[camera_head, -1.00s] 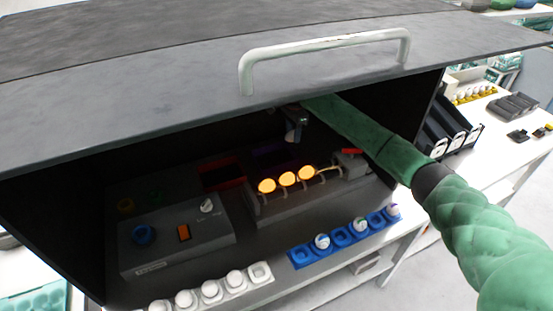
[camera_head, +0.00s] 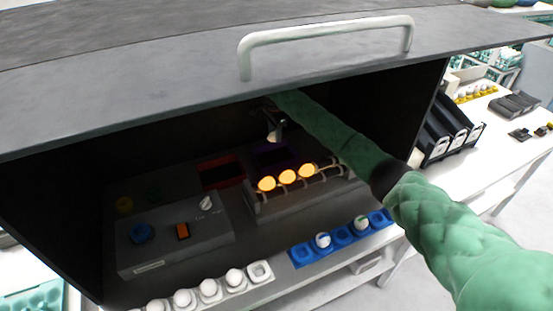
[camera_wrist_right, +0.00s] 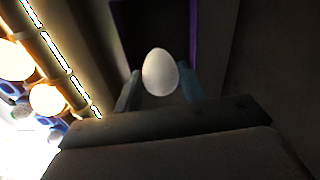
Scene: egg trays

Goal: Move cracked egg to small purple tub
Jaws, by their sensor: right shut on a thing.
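My right gripper (camera_head: 274,132) is inside the dark box, shut on a white egg (camera_wrist_right: 160,72). The wrist view shows the egg between the two fingertips; no crack is discernible on the side that shows. The small purple tub (camera_head: 290,152) stands on the box floor behind the lit egg rack. In the head view the gripper and egg hang above and near the tub's left part. In the wrist view the tub's purple rim (camera_wrist_right: 193,40) lies beyond the egg, with a dark interior. My left gripper is not in view.
A red tub (camera_head: 222,184) stands left of the purple one. A rack with glowing eggs (camera_head: 286,176) is in front. A control box (camera_head: 175,240), a white egg tray (camera_head: 259,271) and a blue egg tray (camera_head: 302,254) lie nearer. The hood (camera_head: 180,95) hangs over everything.

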